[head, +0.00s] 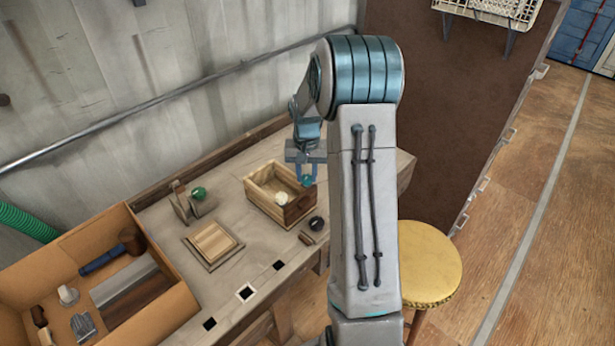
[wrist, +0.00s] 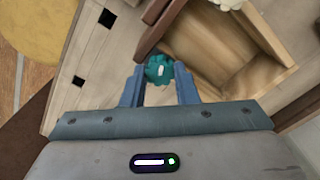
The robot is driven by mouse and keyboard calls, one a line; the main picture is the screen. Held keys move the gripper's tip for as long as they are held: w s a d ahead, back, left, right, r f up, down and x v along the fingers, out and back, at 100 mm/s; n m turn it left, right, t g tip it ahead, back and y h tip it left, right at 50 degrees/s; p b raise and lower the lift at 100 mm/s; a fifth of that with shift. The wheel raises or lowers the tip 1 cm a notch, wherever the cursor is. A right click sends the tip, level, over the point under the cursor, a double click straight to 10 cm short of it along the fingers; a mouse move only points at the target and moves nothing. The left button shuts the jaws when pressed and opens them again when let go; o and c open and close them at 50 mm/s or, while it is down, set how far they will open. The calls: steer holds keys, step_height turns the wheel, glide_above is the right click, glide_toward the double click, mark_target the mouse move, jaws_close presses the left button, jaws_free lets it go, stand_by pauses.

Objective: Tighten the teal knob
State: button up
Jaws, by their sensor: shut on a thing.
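The teal knob (wrist: 158,70) sits between the two blue fingers of my gripper (wrist: 160,76) in the wrist view, with a small pale mark on its face. The fingers are shut on its sides. In the head view the teal knob (head: 308,181) shows small under my gripper (head: 305,172), at the right end of the open wooden box (head: 268,208). The box wall lies beside the knob in the wrist view (wrist: 238,28). I cannot tell whether the knob touches the box or how it is mounted.
A cream knob (head: 282,198) shows at the box. A dark knob (head: 316,222) is at the bench front edge. A green knob (head: 198,193) is on a wooden fixture to the left. A square wooden plate (head: 212,243) and a tool tray (head: 150,252) lie further left. A yellow stool (head: 430,262) stands right.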

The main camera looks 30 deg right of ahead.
mark_target(306, 177)
steer(key=m+b, duration=0.1)
steer(key=m, duration=0.3)
steer(key=shift+w+a, duration=0.1)
steer(key=m, duration=0.4)
steer(key=shift+m+b, duration=0.3)
steer(key=shift+m, duration=0.1)
steer(key=o, duration=1)
step_height(306, 177, up, 14)
stand_by(0.6)
